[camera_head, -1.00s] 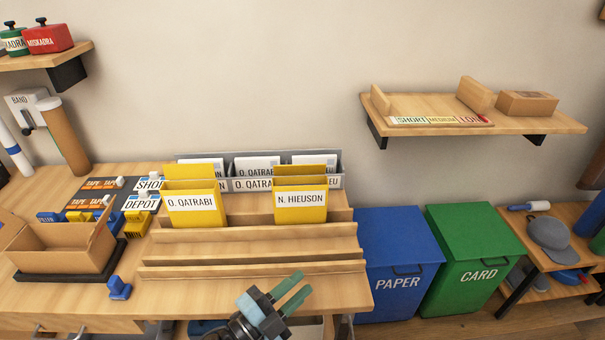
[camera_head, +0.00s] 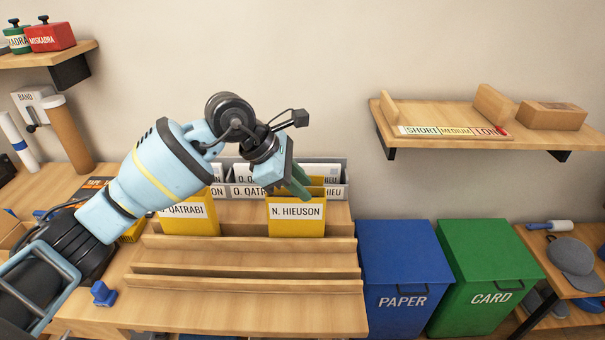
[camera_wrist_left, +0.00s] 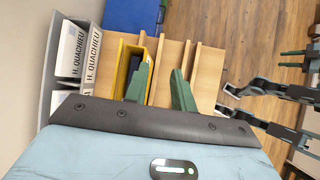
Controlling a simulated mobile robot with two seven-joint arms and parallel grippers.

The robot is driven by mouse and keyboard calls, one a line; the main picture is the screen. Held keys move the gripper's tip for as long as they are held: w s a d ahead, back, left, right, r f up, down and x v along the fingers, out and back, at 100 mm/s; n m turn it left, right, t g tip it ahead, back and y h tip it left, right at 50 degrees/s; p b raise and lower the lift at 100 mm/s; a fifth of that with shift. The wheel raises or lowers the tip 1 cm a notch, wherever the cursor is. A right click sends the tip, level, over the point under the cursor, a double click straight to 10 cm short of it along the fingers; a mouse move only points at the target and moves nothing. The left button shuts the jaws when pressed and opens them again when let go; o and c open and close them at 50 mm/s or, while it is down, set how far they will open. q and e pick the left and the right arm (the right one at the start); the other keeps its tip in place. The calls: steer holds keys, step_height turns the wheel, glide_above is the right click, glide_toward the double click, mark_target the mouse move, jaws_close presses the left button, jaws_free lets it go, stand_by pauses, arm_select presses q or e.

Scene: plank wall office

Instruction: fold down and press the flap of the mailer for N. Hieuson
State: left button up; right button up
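The yellow mailer labelled N. Hieuson (camera_head: 297,228) stands in the back slot of the wooden rack. Its raised flap (camera_head: 318,182) is partly hidden behind my left gripper. My left gripper (camera_head: 300,186) is above the mailer's top edge, its green fingers slanting down to the right. In the left wrist view the fingers (camera_wrist_left: 160,84) are apart, with the mailer's yellow rim (camera_wrist_left: 124,62) at the left finger. Nothing is visibly gripped. Contact with the flap cannot be told.
The O. Qatrabi mailer (camera_head: 190,222) stands left in the same wooden rack (camera_head: 245,285), partly behind my left arm. A grey sorter (camera_head: 342,172) with labelled mail is behind. Blue PAPER (camera_head: 402,270) and green CARD (camera_head: 485,270) bins stand right. The front rack slots are empty.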

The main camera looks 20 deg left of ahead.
arm_select(q)
steer(key=w+a+r+t+y, duration=0.1)
steer(key=w+a+r+y, duration=0.2)
steer(key=a+r, duration=0.15)
steer(key=shift+a+x, duration=0.15)
steer(key=shift+x, duration=1.9)
steer(key=shift+a+x, duration=0.1)
steer(key=shift+x, duration=1.95)
steer(key=shift+s+f, duration=0.15)
steer(key=shift+s, duration=0.05)
jaws_close()
